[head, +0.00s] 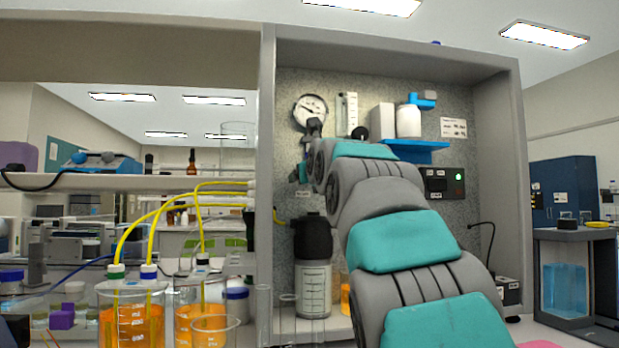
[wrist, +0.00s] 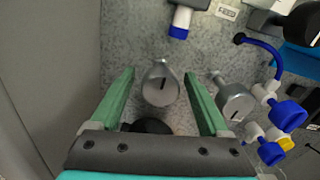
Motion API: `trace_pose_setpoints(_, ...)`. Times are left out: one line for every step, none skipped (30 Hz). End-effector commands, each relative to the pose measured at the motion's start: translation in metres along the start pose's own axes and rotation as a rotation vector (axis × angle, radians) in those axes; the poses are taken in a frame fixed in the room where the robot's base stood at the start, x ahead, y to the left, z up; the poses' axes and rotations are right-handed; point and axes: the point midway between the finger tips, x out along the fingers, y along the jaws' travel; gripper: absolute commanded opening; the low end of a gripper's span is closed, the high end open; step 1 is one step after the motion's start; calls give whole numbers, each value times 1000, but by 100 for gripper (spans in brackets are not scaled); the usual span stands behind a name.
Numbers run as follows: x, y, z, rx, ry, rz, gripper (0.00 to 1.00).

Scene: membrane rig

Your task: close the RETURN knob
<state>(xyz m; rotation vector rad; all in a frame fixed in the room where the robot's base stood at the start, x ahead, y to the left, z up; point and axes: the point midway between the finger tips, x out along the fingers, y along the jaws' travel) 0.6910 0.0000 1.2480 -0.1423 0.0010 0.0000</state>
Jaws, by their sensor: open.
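In the wrist view, a grey metal knob (wrist: 161,90) with a dark slot mark stands on the speckled panel. My gripper (wrist: 160,75) is open, with one green finger on each side of this knob and visible gaps to both. A second grey knob (wrist: 233,102) with a dark mark sits just right of the right finger. No label naming RETURN is readable, so I cannot tell by text which knob it is. In the head view, my gripper (head: 302,172) is at the panel's left part, and my arm hides much of the panel and the knobs.
Blue-and-white fittings (wrist: 287,115) crowd the right of the wrist view. A grey side wall (wrist: 45,80) stands close on the left. In the head view, a pressure gauge (head: 310,110) is above my gripper and a dark-topped bottle (head: 313,285) below it.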

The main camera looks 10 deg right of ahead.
Motion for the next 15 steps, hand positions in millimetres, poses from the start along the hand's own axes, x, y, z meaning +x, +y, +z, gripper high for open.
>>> trace_pose_setpoints(-1, 0, 0, 0, 0, 0, 80)
trace_pose_setpoints(-2, 0, 0, 0, -1, 0, 80)
trace_pose_setpoints(-4, 0, 0, 0, -1, 0, 80)
trace_pose_setpoints(-5, 0, 0, 0, -1, 0, 80)
trace_pose_setpoints(-7, 0, 0, 0, -1, 0, 80)
trace_pose_setpoints(-10, 0, 0, -1, -1, -1, 80)
trace_pose_setpoints(-12, 0, 0, -1, -1, -1, 80)
trace_pose_setpoints(-15, 0, 1, -1, -1, -1, 80)
trace_pose_setpoints(-19, 0, 1, 0, -1, 0, 80)
trace_pose_setpoints(-22, 0, 0, 0, -1, 0, 80)
trace_pose_setpoints(-25, 0, 0, 1, -1, 0, 80)
trace_pose_setpoints(-30, 0, 0, 1, -1, 0, 80)
trace_pose_setpoints(-34, 0, 0, 1, 0, 0, 80)
trace_pose_setpoints(-38, 0, 0, 1, 0, 0, 80)
trace_pose_setpoints(-44, 0, 0, 1, 0, 1, 80)
